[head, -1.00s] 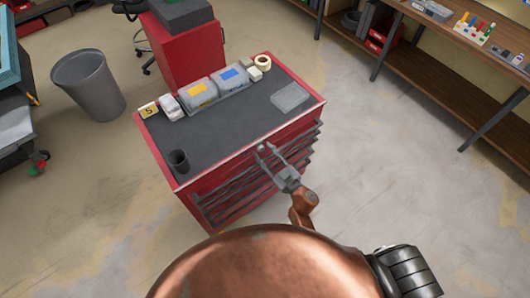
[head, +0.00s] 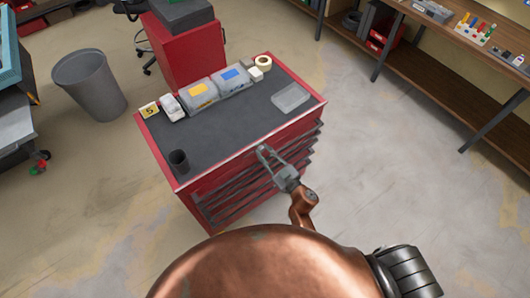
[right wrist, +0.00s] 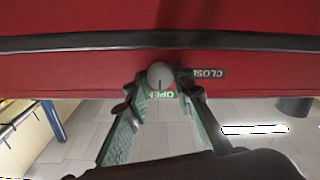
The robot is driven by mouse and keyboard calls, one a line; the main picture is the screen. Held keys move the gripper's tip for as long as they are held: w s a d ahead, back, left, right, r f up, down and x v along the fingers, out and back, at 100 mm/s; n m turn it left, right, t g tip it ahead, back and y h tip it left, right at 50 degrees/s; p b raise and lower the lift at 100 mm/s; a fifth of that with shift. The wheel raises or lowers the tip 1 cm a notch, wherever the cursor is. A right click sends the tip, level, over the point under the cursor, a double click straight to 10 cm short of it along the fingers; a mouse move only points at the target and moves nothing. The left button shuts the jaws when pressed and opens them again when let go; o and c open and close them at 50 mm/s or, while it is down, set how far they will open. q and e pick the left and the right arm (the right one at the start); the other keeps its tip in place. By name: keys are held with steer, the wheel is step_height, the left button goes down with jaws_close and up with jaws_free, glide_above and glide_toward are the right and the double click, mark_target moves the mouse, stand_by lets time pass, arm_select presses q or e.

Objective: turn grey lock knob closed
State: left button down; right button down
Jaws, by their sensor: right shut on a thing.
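The grey lock knob (right wrist: 159,75) is round and sits on the red front of the tool cabinet (right wrist: 60,73), below a dark drawer rail. A dark line on the knob points down toward a green "OPEN" label (right wrist: 161,94), which is partly covered. A dark "CLOSED" label (right wrist: 207,73) is to the right of the knob, its end hidden. My right gripper (head: 266,151) is at the cabinet's front, its fingers shut on the knob from both sides. In the head view the knob is too small to make out. My left gripper is not in view.
The cabinet top (head: 220,130) carries clear cases (head: 199,92), a tape roll (head: 263,62), a flat clear tray (head: 291,97) and a black cup (head: 178,160). A bin (head: 90,85) stands at left. Floor right of the cabinet is free.

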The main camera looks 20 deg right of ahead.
steer(key=shift+d, duration=0.1)
steer(key=n, duration=0.3)
steer(key=shift+n, duration=0.4)
steer(key=n+b, duration=0.1)
steer(key=n, duration=0.3)
steer(key=shift+f+n+b, duration=0.15)
steer(key=shift+n+b, duration=0.15)
steer(key=shift+b, duration=0.1)
steer(key=n+b, duration=0.2)
steer(key=n, duration=0.2)
steer(key=shift+n, duration=0.3)
steer(key=n+b, duration=0.2)
steer(key=n, duration=0.2)
steer(key=shift+n, duration=0.6)
steer(key=c, duration=1.7)
jaws_free()
steer(key=shift+o, duration=0.2)
